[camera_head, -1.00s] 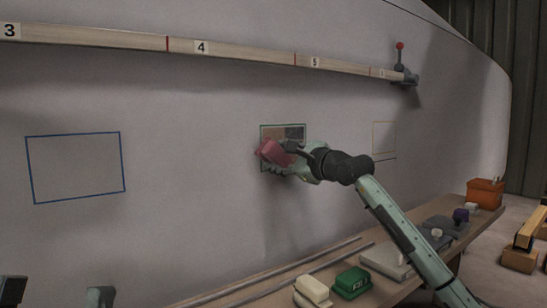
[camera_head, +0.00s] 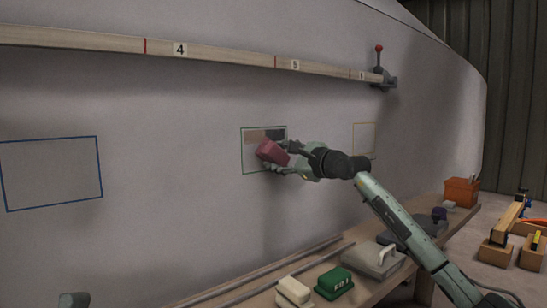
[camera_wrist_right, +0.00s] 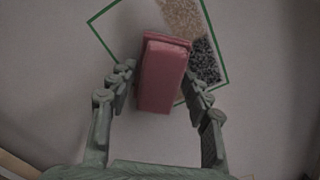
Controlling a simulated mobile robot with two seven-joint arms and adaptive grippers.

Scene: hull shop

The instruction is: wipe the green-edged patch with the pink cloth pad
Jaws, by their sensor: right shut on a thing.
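The green-edged patch (camera_head: 249,163) is on the pale hull wall. A brown stain and a dark stain show along its top. In the right wrist view its sandy stain (camera_wrist_right: 181,17) and dark, grainy stain (camera_wrist_right: 205,62) lie beyond the pad. My right gripper (camera_head: 284,163) is shut on the pink cloth pad (camera_head: 270,150), which is tilted in front of the patch's middle. The pad also shows between the fingers in the wrist view (camera_wrist_right: 162,78). Whether it touches the wall is hard to tell. Only a small bit of my left gripper (camera_head: 73,300) shows at the bottom left.
A numbered batten (camera_head: 220,57) with a red-knobbed clamp (camera_head: 385,75) runs above the patch. A blue outline (camera_head: 52,140) is left, a tan one (camera_head: 354,140) right. A bench below holds a white block (camera_head: 294,290), a green block (camera_head: 334,283) and an orange box (camera_head: 461,191).

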